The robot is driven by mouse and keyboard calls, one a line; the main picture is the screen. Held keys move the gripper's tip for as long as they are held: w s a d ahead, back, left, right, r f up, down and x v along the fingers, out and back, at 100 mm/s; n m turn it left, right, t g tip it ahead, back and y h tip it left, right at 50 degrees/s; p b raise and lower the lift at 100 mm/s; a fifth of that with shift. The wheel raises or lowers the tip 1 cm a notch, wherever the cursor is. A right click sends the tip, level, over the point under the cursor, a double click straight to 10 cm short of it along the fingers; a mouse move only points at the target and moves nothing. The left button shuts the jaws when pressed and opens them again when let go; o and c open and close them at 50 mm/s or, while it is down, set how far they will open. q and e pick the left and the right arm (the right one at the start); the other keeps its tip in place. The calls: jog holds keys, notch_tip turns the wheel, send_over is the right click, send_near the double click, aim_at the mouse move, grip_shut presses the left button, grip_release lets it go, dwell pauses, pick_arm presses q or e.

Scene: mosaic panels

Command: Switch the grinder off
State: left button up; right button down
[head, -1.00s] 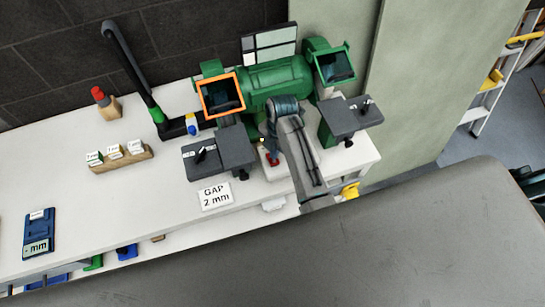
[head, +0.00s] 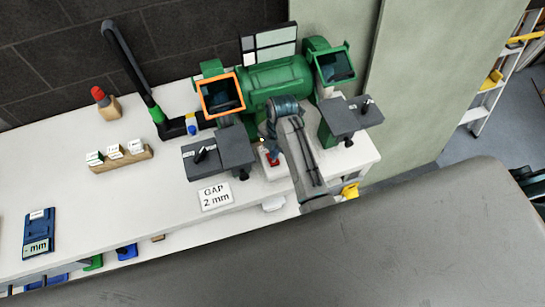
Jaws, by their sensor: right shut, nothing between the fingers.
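The green bench grinder (head: 277,80) stands at the back of the white bench, with an orange-framed shield on its left side and a green-framed one on its right. A small pale switch box with a red button (head: 274,161) sits in front of it, between the two grey tool rests. My right arm reaches up over the bench from the lower right. My right gripper (head: 272,154) is shut and empty, pointing down at the red button; I cannot tell whether it touches it. The arm hides part of the switch box. My left gripper is not in view.
The left grey rest (head: 220,154) and right grey rest (head: 350,118) flank the arm closely. A "GAP 2 mm" card (head: 215,196) lies at the front edge. A black lamp arm (head: 128,65), a wooden block with tags (head: 122,157) and a blue gauge (head: 38,232) are further left.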

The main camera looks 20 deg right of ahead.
jog(key=shift+f+b, duration=0.35)
jog(key=shift+f, duration=1)
dwell(0.4)
jog(key=shift+r+p, duration=0.8)
jog(key=shift+r, duration=2.75)
